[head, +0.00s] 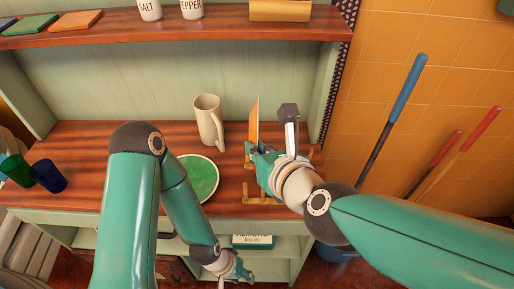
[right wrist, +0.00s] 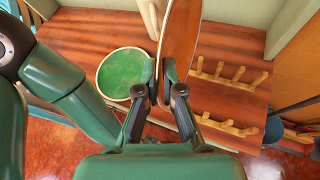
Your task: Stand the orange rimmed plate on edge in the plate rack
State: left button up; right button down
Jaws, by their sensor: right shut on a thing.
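The orange rimmed plate (head: 254,115) is upright, nearly edge-on to the head view. In the right wrist view the plate (right wrist: 182,35) rises between the fingers. My right gripper (head: 252,150) is shut on its near edge; the fingers also show in the right wrist view (right wrist: 160,76). The wooden plate rack (head: 262,200) is on the counter, partly hidden by my right arm. In the right wrist view its two rows of pegs (right wrist: 230,75) are right of the plate, apart from it. My left gripper (head: 237,269) is low, in front of the cabinet; its finger opening is unclear.
A green plate (head: 202,178) lies flat left of the rack. A beige pitcher (head: 208,121) stands behind it. A blue cup (head: 49,176) is at the counter's left. An upper shelf (head: 185,26) overhangs the back. Broom handles (head: 392,115) lean at the right.

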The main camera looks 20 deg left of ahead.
aim_at(257, 128)
jog(key=shift+r+b, duration=0.1)
jog(key=shift+b, duration=0.45)
dwell(1.2)
notch_tip(257, 128, down, 10)
jog(key=b, duration=1)
jog(key=shift+b, duration=0.4)
dwell(2.7)
jog(key=c, duration=1.2)
grip_release()
jog(key=shift+s, duration=0.1)
jog(key=shift+c, duration=0.2)
notch_tip(257, 128, up, 16)
jog(key=p, duration=1.8)
jog(key=shift+f+p, duration=0.2)
jog(key=shift+p, duration=0.1)
